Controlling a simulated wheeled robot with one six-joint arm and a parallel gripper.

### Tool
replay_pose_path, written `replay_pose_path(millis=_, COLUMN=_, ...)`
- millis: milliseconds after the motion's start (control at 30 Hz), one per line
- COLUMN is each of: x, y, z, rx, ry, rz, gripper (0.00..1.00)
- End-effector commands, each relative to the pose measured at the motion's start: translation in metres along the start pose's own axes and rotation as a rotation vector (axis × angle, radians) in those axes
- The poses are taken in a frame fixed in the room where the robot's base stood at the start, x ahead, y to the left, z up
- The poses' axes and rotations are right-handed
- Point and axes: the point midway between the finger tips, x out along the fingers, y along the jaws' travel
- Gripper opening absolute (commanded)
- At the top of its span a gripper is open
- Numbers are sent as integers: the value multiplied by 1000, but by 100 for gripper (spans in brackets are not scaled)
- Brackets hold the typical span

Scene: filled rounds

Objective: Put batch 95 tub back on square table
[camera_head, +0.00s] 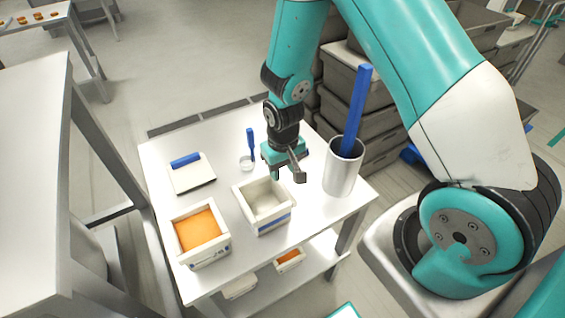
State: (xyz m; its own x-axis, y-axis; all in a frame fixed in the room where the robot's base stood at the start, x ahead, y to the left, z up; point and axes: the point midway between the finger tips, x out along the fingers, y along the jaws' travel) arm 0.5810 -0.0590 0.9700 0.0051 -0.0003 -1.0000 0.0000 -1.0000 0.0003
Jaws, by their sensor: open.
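A white square table (158,149) stands in front of me. On it is a white tub with orange filling (201,229) at the near left, with small print on its front that I cannot read. Right of it stands a white tub with a pale inside (264,204) and a blue band on its front. I cannot tell which tub is batch 95. My gripper (290,177) is open and appears empty, above the table just behind and right of the pale tub. A smaller orange-filled tub (289,260) sits on the lower shelf, partly hidden by the tabletop.
A metal cylinder (341,170) holding a tall blue stick (359,100) stands at the right edge. A white scraper with a blue handle (190,172) and a small clear cup with a blue utensil (249,147) are behind the tubs. Grey crates (345,85) are stacked beyond.

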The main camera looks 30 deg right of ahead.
Motion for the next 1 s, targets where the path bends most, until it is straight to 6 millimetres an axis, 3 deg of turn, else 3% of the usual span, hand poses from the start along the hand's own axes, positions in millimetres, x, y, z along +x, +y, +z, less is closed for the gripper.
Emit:
replay_pose_path(millis=333, x=-44, y=-5, z=1, rx=-11, ry=7, rz=-14, gripper=41)
replay_pose_path(millis=467, x=-89, y=-26, z=10, rx=-66, ry=26, rz=-77, gripper=41)
replay_pose_path(millis=567, x=-141, y=-51, z=30, rx=-152, ry=46, rz=-152, gripper=41)
replay_pose_path(millis=700, x=-208, y=-80, z=79, rx=-311, ry=71, rz=-252, gripper=41)
replay_pose_path(millis=833, x=-250, y=-96, z=128, rx=-455, ry=90, rz=-313, gripper=41)
replay_pose_path(millis=1000, x=-275, y=-102, z=169, rx=-578, ry=105, rz=-347, gripper=41)
